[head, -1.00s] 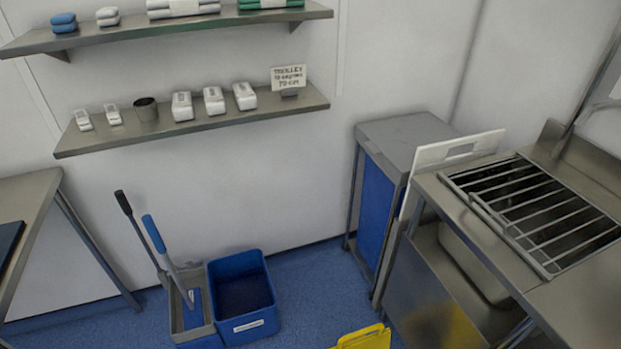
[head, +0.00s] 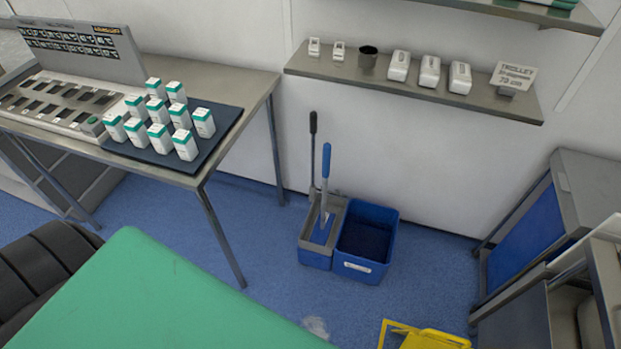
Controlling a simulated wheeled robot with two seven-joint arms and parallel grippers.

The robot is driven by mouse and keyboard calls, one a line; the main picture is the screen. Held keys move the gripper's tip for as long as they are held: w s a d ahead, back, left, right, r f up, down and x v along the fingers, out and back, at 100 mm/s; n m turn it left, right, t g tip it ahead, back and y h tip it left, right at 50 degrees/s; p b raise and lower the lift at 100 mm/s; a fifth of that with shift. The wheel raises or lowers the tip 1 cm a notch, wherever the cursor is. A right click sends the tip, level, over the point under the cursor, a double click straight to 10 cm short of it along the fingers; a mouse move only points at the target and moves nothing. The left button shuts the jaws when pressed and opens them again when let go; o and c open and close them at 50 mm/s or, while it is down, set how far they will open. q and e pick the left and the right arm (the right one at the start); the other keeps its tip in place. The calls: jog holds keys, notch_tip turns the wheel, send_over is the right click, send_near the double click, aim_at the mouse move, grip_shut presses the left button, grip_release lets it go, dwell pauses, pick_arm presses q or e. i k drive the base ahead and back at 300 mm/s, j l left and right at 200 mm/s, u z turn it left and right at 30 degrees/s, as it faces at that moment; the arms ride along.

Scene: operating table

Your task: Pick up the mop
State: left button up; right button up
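Two upright handles stand at a mop bucket by the wall in the head view. One handle has a black grip (head: 313,124) and a thin dark shaft. The other handle has a blue grip (head: 326,161) and a grey shaft that goes down into the grey wringer part (head: 340,208) of the bucket. I cannot tell for certain which handle is the mop, and no mop head shows clearly. The blue bucket (head: 394,243) with a white label stands right beside the wringer part, on the blue floor. Neither of my grippers is in view.
A steel table (head: 258,84) with a tray of white and green bottles stands at the left. A green-covered surface (head: 150,295) fills the lower left. A yellow object (head: 425,340) lies on the floor in front. A wall shelf (head: 420,93) hangs above; a steel trolley (head: 590,190) stands right.

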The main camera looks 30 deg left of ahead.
aim_at(321, 232)
jog(key=u, duration=0.75)
